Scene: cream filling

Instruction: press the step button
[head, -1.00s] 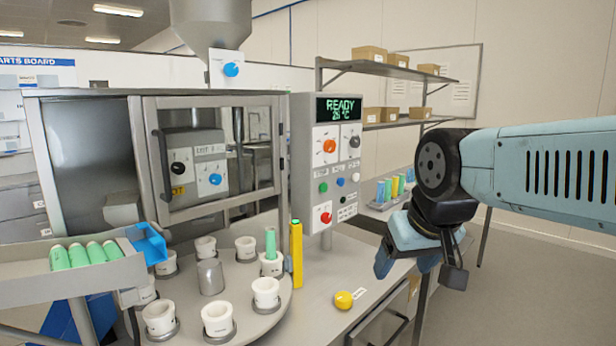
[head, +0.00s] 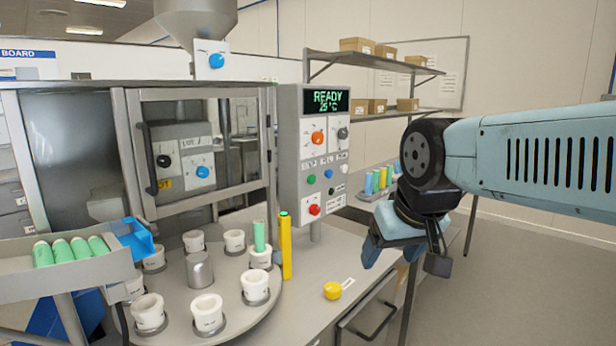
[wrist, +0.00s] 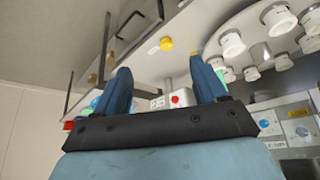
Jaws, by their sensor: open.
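A round yellow button (head: 332,290) sits on the bench top near its front edge, with a small white label beside it. I cannot read the label. A grey control panel (head: 313,150) behind it carries a green, a blue and a red button (head: 314,210), plus knobs and a display reading READY. Their small labels are too blurred to read. My gripper (head: 390,256) is open and empty, pointing down, to the right of the panel and above and right of the yellow button. In the wrist view the yellow button (wrist: 167,43) shows beyond the two spread fingers.
A round table (head: 232,318) with several white cups and a metal cylinder is at the left. A yellow post (head: 286,245) stands between it and the yellow button. A tray of green tubes (head: 80,268) is far left. A glass-doored cabinet and shelves with boxes stand behind.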

